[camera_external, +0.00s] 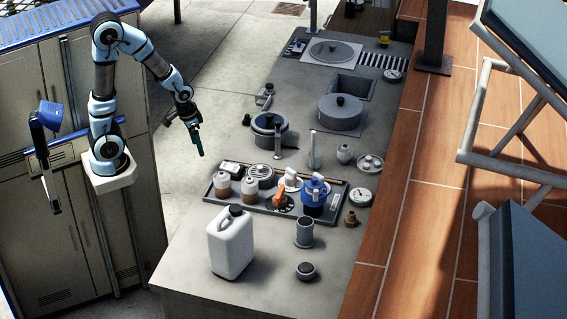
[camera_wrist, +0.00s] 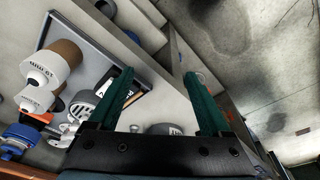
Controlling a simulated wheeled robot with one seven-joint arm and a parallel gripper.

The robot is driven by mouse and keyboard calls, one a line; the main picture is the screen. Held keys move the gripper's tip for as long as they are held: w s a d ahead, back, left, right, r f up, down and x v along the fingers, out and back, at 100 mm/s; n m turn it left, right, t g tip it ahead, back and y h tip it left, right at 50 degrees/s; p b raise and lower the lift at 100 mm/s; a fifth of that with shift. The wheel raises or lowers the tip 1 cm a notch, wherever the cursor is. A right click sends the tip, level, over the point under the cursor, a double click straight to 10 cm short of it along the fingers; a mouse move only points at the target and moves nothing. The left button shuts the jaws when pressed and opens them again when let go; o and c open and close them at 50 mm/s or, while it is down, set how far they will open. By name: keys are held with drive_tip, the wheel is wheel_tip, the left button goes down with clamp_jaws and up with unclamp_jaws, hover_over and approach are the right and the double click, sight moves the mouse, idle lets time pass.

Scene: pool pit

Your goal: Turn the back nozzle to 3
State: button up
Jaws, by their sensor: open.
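My gripper (camera_external: 199,145) hangs in the air to the left of the counter, pointing down. Its two green fingers are apart and empty in the wrist view (camera_wrist: 159,78). A dark tray (camera_external: 232,204) lies on the counter, right of and below the gripper in the picture. On it are an orange handle (camera_external: 280,199), a white handled fitting (camera_external: 290,179) behind it, and a blue valve-like device (camera_external: 315,189). I cannot tell for sure which is the back nozzle, and no number 3 is readable.
Two jars (camera_external: 222,186) stand at the tray's left end. A white jug (camera_external: 230,246) and a grey cylinder (camera_external: 304,232) stand in front. Behind the tray are a pot (camera_external: 270,128), an upright post (camera_external: 314,150) and a larger lidded pot (camera_external: 340,113). The air around the gripper looks clear.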

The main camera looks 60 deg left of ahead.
drive_tip(key=w+d+r+n+t+h+p, duration=0.1)
drive_tip(key=w+d+r+n+t+p, duration=0.3)
drive_tip(key=w+d+n, duration=0.6)
drive_tip(key=w+d+r+n+t+b, duration=0.1)
drive_tip(key=w+d+r+n+t, duration=0.15)
drive_tip(key=w+d+r, duration=0.8)
drive_tip(key=w+d+r+n+t+h+p, duration=0.1)
drive_tip(key=w+d+n+t+p, duration=0.15)
drive_tip(key=w+d+n, duration=0.85)
drive_tip(key=n+g+y+p, duration=0.2)
drive_tip(key=n+g+p, duration=0.1)
drive_tip(key=n+g, duration=1.05)
hover_over(318, 175)
wheel_tip(318, 175, down, 8)
drive_tip(key=n+t, duration=0.3)
drive_tip(key=shift+g, duration=0.25)
wheel_tip(318, 175, down, 10)
drive_tip(key=p, duration=0.4)
drive_tip(key=shift+w, duration=0.1)
clamp_jaws()
